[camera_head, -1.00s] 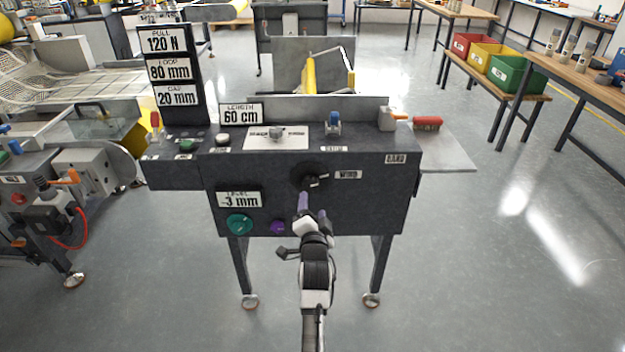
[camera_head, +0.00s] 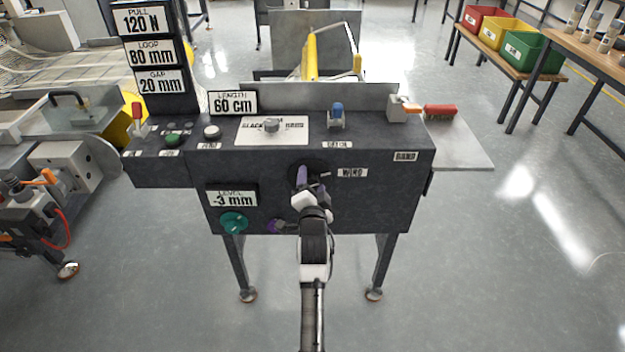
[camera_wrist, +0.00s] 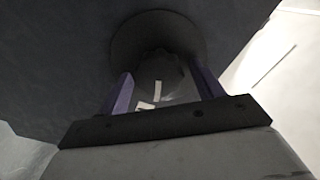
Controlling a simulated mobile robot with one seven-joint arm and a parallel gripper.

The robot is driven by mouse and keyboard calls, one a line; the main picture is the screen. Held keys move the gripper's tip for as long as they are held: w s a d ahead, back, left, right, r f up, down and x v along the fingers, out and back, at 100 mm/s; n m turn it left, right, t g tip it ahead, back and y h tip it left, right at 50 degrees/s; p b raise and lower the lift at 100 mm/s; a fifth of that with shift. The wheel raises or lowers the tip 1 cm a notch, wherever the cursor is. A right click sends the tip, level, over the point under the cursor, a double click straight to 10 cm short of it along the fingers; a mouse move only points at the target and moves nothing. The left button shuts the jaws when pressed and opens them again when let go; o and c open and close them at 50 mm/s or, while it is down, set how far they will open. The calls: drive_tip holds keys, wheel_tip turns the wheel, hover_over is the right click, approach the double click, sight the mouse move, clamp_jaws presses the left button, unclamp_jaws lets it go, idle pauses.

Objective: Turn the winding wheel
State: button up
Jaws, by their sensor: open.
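The winding wheel (camera_head: 297,170) is a dark round knob on the front of the dark grey machine, left of the "WIND" label (camera_head: 352,173). My gripper (camera_head: 311,182) is in front of it and hides most of it in the head view. In the wrist view the wheel (camera_wrist: 158,72) stands out from a round base, with small white marks on it. My gripper (camera_wrist: 165,90) is open, with one purple finger on either side of the wheel. I cannot tell whether the fingers touch it.
A teal knob (camera_head: 233,222) and a purple knob (camera_head: 276,226) are low on the machine's front. The level display (camera_head: 232,197) reads -3 mm. Open floor lies on both sides of the legs.

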drive_tip(key=shift+s, duration=0.1)
drive_tip(key=shift+c, duration=0.5)
drive_tip(key=c, duration=0.9)
drive_tip(key=shift+n, duration=0.3)
drive_tip(key=n, duration=0.2)
drive_tip(key=shift+r+n, duration=0.15)
drive_tip(key=shift+n, duration=0.25)
drive_tip(key=n, duration=0.3)
drive_tip(key=shift+a+n+b, duration=0.15)
drive_tip(key=shift+n+b, duration=0.2)
drive_tip(key=shift+n, duration=0.05)
drive_tip(key=n, duration=0.3)
drive_tip(key=shift+a+r, duration=0.1)
drive_tip(key=shift+a+n, duration=0.15)
drive_tip(key=shift+n, duration=1.85)
